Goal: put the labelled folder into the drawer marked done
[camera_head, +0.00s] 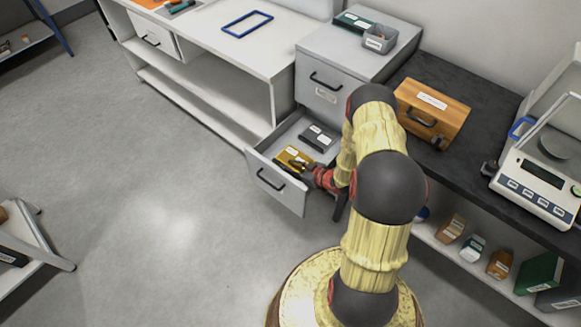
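A grey filing cabinet (329,52) stands at the back middle. Its lower drawer (262,182) is pulled open, and its upper drawer (326,94) is shut with a label too small to read. In the open drawer lie a yellow folder-like item (285,153) with a white label and a dark labelled item (318,137) behind it. My gripper (301,166) is low at the open drawer, its dark fingers over or against the yellow item. Whether the fingers are shut on it cannot be told. Which drawer is marked done cannot be read.
A wooden case (432,101) and a balance (540,178) stand on the dark counter at right. A white bench (215,45) with a blue frame (247,23) is left. The floor (150,190) is clear.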

